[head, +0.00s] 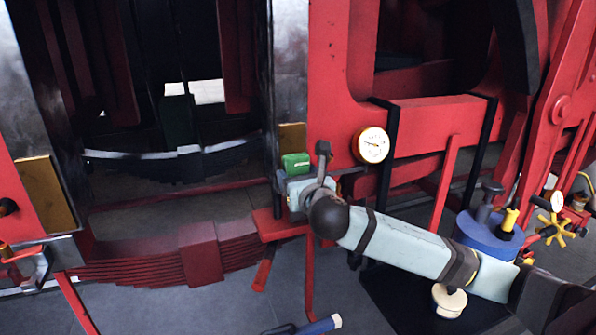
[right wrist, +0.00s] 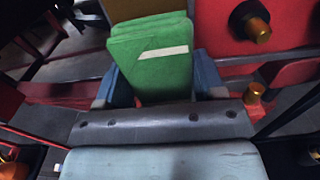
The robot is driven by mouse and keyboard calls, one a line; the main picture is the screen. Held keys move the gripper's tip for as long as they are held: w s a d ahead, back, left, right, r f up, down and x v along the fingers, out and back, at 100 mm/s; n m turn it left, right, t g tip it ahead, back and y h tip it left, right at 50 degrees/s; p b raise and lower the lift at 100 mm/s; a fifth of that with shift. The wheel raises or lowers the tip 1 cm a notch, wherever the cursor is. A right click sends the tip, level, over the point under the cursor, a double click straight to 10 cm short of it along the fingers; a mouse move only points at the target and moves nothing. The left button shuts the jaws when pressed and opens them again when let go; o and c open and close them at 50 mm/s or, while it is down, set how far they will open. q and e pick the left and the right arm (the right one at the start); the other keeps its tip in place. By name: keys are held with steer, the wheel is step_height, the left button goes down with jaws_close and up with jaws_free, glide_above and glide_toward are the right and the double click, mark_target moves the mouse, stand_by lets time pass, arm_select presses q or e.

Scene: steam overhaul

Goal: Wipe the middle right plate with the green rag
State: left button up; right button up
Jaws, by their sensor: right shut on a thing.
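The green rag (head: 296,163) is a small folded block held in my right gripper (head: 298,186). In the right wrist view the green rag (right wrist: 150,65) stands between the two blue-grey fingers, with a pale stripe across it. A larger brown-yellow plate (head: 46,193) is at the far left. My left gripper is not in view.
A round white gauge (head: 371,145) sits right of my right gripper. A blue container (head: 488,238) and a cream pot (head: 449,301) are near my forearm.

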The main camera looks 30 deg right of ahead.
steer(key=shift+f+b, duration=0.75)
steer(key=shift+f, duration=1.6)
steer(key=shift+p+v, duration=1.05)
steer(key=shift+v, duration=1.95)
steer(key=shift+s, duration=0.1)
steer(key=v, duration=0.2)
steer(key=shift+s, duration=0.35)
